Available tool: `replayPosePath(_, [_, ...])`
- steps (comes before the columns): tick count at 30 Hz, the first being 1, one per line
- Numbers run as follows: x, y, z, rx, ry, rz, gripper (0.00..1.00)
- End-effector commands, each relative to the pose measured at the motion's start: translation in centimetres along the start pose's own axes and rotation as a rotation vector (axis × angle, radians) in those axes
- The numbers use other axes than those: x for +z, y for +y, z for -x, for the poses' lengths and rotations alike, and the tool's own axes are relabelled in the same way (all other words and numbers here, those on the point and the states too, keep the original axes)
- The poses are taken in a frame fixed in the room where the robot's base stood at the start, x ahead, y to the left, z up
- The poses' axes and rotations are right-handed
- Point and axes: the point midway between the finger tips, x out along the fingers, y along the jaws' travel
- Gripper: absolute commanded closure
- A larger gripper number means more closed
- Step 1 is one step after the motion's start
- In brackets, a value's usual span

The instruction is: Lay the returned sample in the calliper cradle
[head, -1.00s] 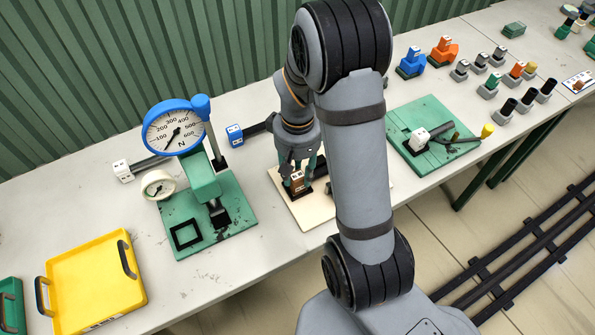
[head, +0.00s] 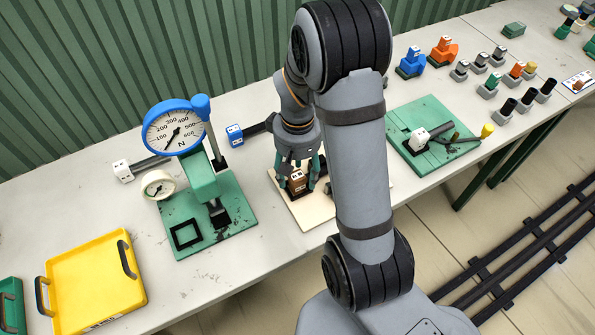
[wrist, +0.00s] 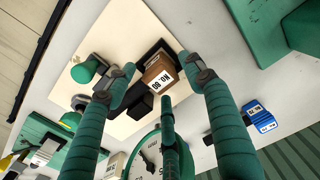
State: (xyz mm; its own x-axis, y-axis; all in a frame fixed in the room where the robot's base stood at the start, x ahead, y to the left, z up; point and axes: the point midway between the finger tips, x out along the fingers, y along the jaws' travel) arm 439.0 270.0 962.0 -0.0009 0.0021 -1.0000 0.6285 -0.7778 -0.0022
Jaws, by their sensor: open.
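A brown block with a white "NO. 80" label (wrist: 158,75) and dark parts against it sits on a cream board (wrist: 122,50); I take it for the sample's tagged end. It also shows in the head view (head: 298,184). Black blocks (wrist: 143,105) stand beside it, and a green-rimmed dial (wrist: 150,148) is partly hidden behind a finger; these look like the calliper cradle. My gripper (head: 300,176) is open just above the board, its fingers (wrist: 166,88) spread around the brown block with gaps visible. My arm hides the board's right part in the head view.
A green force-gauge stand (head: 243,205) and a yellow tray (head: 85,280) lie to the left. A blue-tagged hose piece (head: 235,134) and a white-tagged one (head: 123,170) lie behind. A green board (head: 440,115) holding a white-tagged hose piece is at right.

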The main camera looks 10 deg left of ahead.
Motion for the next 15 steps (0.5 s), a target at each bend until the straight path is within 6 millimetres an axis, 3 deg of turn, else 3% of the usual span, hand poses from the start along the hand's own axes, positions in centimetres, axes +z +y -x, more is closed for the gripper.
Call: replayPosePath(15, [-0.1,0.0,1.3,0.0,0.002,0.0,0.47])
